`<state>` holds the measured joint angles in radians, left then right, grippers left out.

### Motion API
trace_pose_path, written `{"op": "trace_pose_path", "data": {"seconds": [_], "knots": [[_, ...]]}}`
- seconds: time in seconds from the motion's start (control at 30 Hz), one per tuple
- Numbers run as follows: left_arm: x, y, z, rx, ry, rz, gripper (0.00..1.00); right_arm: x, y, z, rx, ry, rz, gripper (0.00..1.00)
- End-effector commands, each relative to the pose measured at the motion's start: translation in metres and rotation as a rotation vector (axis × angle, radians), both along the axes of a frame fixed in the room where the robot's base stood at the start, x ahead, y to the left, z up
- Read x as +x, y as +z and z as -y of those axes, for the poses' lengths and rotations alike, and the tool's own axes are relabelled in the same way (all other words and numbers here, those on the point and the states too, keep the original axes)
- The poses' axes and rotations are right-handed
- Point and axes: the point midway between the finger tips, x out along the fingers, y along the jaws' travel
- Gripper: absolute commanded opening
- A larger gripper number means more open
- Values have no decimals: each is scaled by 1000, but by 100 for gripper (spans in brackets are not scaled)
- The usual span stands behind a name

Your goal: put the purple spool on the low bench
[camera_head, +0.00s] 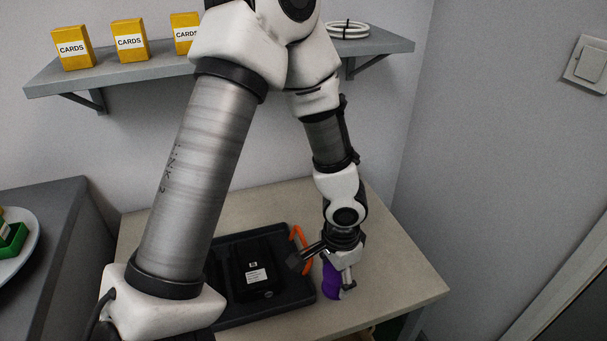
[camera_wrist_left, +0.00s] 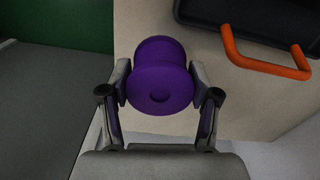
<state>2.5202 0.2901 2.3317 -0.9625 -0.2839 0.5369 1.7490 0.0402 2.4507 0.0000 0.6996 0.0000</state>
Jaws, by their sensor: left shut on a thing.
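The purple spool (camera_head: 330,282) is at the right part of the low beige bench (camera_head: 394,274), beside the dark tray. My left gripper (camera_head: 341,284) comes down over it and is shut on it. In the left wrist view the spool (camera_wrist_left: 160,78) sits between the two fingers of my left gripper (camera_wrist_left: 159,92), with the beige surface (camera_wrist_left: 222,75) around and below it. I cannot tell whether the spool touches the bench top. My right gripper is not in view.
A black tray (camera_head: 308,300) with an orange handle (camera_head: 299,238) holds a black labelled device (camera_head: 256,270) left of the spool. A wall shelf (camera_head: 120,76) carries yellow card boxes (camera_head: 130,41) and a coiled white cable (camera_head: 348,30). The bench is free at right.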

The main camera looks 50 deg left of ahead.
Motion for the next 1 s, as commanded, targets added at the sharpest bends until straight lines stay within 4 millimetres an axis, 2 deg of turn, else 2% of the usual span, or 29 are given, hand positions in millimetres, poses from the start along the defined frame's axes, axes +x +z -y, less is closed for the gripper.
{"op": "trace_pose_path", "data": {"seconds": [0.07,0.17,0.3,0.5,0.6,0.73,0.9,1.0], "knots": [[3,3,-1,1,0,0,15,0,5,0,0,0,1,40],[17,7,-4,1,2,-2,15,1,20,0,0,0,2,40],[58,6,-14,3,4,0,15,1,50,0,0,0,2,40],[121,-7,-29,4,3,3,15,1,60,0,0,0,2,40],[144,-11,-34,4,2,2,15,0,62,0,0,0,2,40],[157,-15,-37,2,-1,-1,15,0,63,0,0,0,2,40],[157,-41,-37,2,0,-4,15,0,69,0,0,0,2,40],[157,-48,-37,2,-1,0,15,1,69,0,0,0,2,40]]}}
